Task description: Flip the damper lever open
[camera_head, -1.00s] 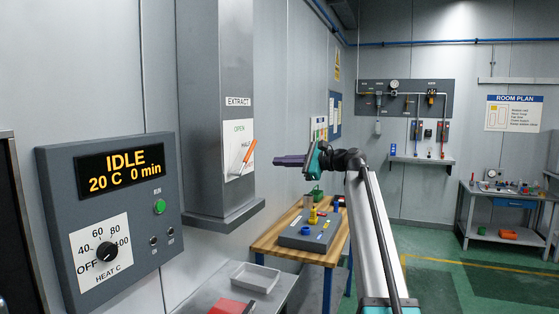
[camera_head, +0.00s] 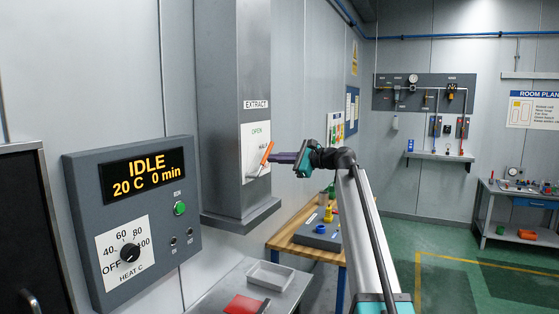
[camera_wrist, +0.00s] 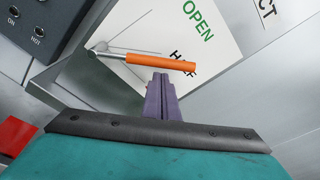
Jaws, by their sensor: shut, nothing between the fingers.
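The damper lever has an orange handle (camera_head: 267,153) on a grey rod, mounted on a white plate (camera_head: 250,135) marked OPEN and HALF on the grey extract duct. In the head view the lever slants up to the right, its handle just below the OPEN word and left of HALF. In the wrist view the orange handle (camera_wrist: 160,63) lies across the picture, partly covering the word HALF. My gripper (camera_head: 275,158) is shut and empty. Its purple fingertips (camera_wrist: 161,80) lie right by the handle; I cannot tell whether they touch it.
A grey control panel (camera_head: 88,226) with an IDLE display stands left of the duct. Below are a white tray (camera_head: 270,276) and a red object (camera_head: 243,304) on a grey bench. A wooden table (camera_head: 296,245) with coloured parts stands behind. The duct's bottom ledge (camera_head: 245,217) juts out below the plate.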

